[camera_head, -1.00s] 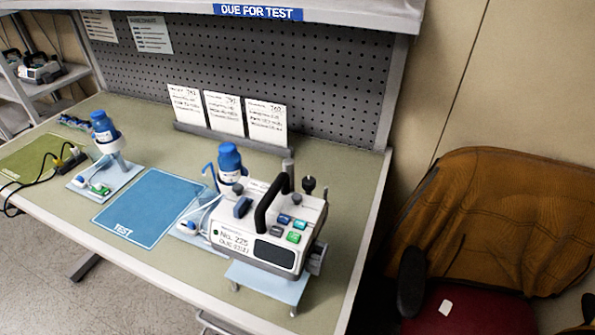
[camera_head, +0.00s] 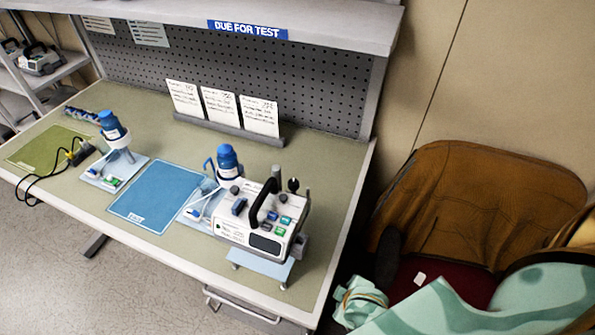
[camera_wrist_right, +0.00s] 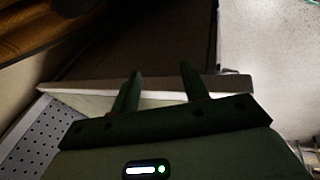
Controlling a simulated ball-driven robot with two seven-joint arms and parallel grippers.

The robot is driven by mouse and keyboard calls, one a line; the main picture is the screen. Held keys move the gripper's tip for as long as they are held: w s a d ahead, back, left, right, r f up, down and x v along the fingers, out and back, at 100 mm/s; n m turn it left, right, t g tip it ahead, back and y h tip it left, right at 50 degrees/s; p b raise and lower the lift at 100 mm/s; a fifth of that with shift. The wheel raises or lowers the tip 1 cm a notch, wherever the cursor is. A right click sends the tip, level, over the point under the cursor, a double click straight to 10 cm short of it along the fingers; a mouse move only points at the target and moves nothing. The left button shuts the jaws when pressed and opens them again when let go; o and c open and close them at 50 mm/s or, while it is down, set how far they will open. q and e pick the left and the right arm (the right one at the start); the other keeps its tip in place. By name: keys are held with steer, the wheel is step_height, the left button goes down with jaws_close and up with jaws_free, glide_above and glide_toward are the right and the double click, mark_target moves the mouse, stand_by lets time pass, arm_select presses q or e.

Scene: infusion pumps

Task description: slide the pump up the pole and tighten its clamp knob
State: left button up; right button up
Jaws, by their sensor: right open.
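The white pump (camera_head: 240,233) with a black carry handle and coloured buttons stands at the right front of the bench, on a light blue stand (camera_head: 262,264). A short grey post (camera_head: 277,172) rises behind it. A black knob (camera_head: 293,185) shows at its upper right; whether it is the clamp knob I cannot tell. My right arm (camera_head: 480,310), teal patterned, comes in at the lower right, apart from the pump. In the right wrist view my right gripper (camera_wrist_right: 160,69) is open, with nothing between its two dark green fingers. My left gripper is not in view.
A blue mat (camera_head: 158,196) marked TEST lies left of the pump. Blue-capped bottles (camera_head: 227,161) stand on the bench (camera_head: 330,165), and cards (camera_head: 221,106) stand at the back. A brown-backed chair (camera_head: 470,200) is right of the bench. A drawer handle (camera_head: 240,309) projects in front.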

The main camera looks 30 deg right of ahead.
steer(key=w+d+r+n+t+h+p, duration=0.1)
steer(key=w+r+p, duration=0.15)
steer(key=r, duration=1.05)
steer(key=w+r+t+p, duration=0.15)
steer(key=r+p, duration=0.25)
steer(key=r, duration=0.9)
steer(key=w+a+r+n+y, duration=0.1)
steer(key=w+a+n, duration=0.1)
steer(key=w, duration=0.1)
steer(key=w+a+r+n+g+y+p, duration=0.1)
steer(key=w+a+r+n+y, duration=0.1)
steer(key=w+a, duration=0.1)
steer(key=w+a+r+n+y, duration=0.2)
steer(key=w+a, duration=0.1)
steer(key=w, duration=0.1)
steer(key=shift+w+r+n+g, duration=0.2)
steer(key=shift+r+n+g, duration=0.05)
steer(key=shift+n, duration=0.05)
steer(key=w+d+r+n+g+y, duration=0.1)
steer(key=w+d+r+n+g, duration=0.1)
steer(key=w, duration=0.1)
steer(key=m+g+y, duration=0.1)
steer(key=g, duration=0.2)
glide_toward(295, 182)
steer(key=x, duration=0.8)
steer(key=shift+f, duration=0.25)
steer(key=shift+c, duration=0.4)
